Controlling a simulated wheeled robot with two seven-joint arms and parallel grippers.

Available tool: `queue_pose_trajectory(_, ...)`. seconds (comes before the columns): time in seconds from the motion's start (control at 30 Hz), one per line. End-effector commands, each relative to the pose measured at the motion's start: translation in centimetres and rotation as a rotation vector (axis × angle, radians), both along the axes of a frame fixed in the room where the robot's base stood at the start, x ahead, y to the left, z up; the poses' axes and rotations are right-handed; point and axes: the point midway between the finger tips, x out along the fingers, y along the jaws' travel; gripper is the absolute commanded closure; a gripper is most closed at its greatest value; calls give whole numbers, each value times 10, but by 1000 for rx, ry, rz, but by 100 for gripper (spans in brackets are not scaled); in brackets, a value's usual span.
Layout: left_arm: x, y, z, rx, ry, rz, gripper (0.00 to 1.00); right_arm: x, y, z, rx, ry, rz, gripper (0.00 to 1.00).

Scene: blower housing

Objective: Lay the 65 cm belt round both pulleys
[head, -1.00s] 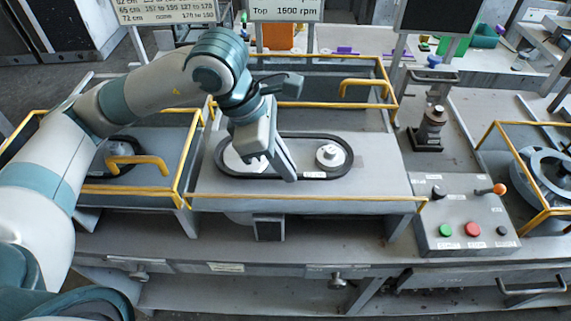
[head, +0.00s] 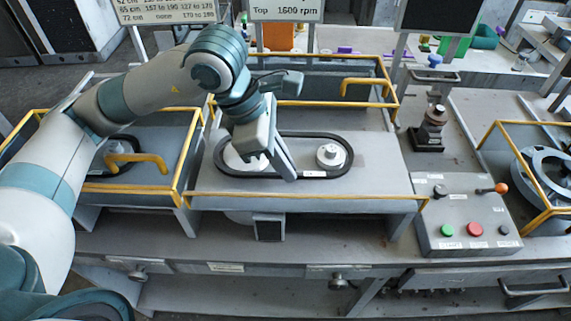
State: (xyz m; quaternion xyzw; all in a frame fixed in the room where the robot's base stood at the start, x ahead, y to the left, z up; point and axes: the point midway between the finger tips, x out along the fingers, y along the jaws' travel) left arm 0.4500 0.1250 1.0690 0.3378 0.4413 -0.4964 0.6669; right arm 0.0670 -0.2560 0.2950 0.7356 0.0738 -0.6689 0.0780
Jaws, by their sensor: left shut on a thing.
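A black belt (head: 352,157) forms a long loop around two pale pulleys on the grey deck in the head view. The right pulley (head: 330,156) shows fully inside the loop, with a gap to the belt. The left pulley (head: 234,160) is partly hidden by my left gripper. My left gripper (head: 291,174) points down over the middle of the loop, shut on the belt at its near run. A small white label (head: 314,174) sits on the near run. Whether the belt touches the left pulley is hidden. My right gripper is not in view.
A yellow guard rail (head: 300,196) runs along the deck's front, with more rails at the sides and back. A control box (head: 466,222) with green and red buttons stands at the right. A second belt unit (head: 125,155) lies left.

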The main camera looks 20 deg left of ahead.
Motion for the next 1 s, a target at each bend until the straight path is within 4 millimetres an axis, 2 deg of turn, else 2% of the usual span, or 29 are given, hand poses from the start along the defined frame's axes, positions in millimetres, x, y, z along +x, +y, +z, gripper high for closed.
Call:
queue_pose_trajectory(0.03,-2,-2,-7,-2,6,-4,100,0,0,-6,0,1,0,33)
queue_pose_trajectory(0.1,-2,-2,-9,-2,7,-4,100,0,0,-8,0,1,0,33)
queue_pose_trajectory(0.6,-3,-3,-14,-2,10,-5,100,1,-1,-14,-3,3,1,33)
queue_pose_trajectory(0.63,-3,-3,-14,-2,10,-5,86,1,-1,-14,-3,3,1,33)
queue_pose_trajectory(0.7,-3,-3,-15,-2,10,-5,71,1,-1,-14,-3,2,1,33)
queue_pose_trajectory(1.0,-3,-3,-14,-2,11,-5,71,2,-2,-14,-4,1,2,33)
